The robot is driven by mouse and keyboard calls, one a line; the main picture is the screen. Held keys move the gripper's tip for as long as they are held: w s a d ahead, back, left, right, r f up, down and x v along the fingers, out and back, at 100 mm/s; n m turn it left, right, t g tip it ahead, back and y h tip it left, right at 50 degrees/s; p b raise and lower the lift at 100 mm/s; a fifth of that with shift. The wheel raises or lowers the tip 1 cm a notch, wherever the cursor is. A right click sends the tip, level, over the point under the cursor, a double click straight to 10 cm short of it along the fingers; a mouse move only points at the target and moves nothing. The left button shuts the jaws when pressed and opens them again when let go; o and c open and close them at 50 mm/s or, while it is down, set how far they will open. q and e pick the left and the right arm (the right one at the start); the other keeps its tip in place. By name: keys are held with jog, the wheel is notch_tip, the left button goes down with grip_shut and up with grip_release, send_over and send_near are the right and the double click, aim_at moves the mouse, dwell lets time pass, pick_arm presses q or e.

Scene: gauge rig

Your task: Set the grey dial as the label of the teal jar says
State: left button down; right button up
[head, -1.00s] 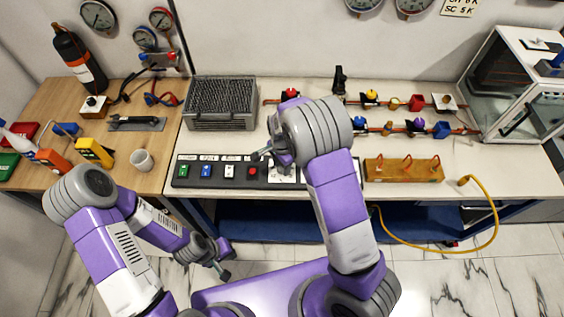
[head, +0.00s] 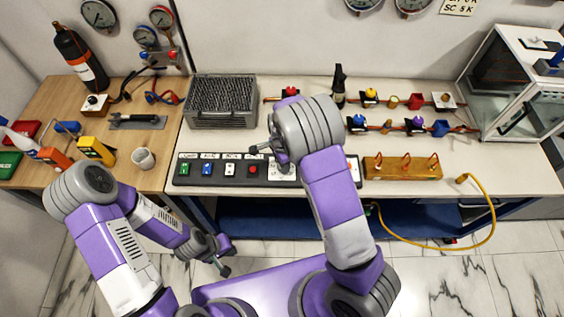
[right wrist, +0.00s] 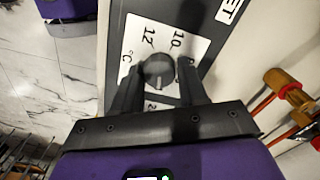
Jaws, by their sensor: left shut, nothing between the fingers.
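The grey dial (right wrist: 158,70) is round and sits on a white scale plate (right wrist: 138,38) with numbers such as 10 and 12 in the right wrist view. My right gripper (right wrist: 160,64) is open, with one finger on each side of the dial and small gaps showing. Its fingers hide part of the scale, and the dial's setting is hard to read. My left gripper (head: 222,258) is shut and empty, low in front of the bench. I make out no teal jar.
The black control panel (head: 215,170) has green, blue, white and red switches along the bench front. A grey mesh-topped box (head: 221,102) stands behind it. A white cup (head: 143,159) stands at the left.

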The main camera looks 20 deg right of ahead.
jog(key=o, duration=0.3)
jog(key=shift+r, duration=0.1)
notch_tip(320, 180, up, 7)
jog(key=shift+r+p, duration=0.2)
jog(key=shift+p, duration=0.3)
dwell(0.4)
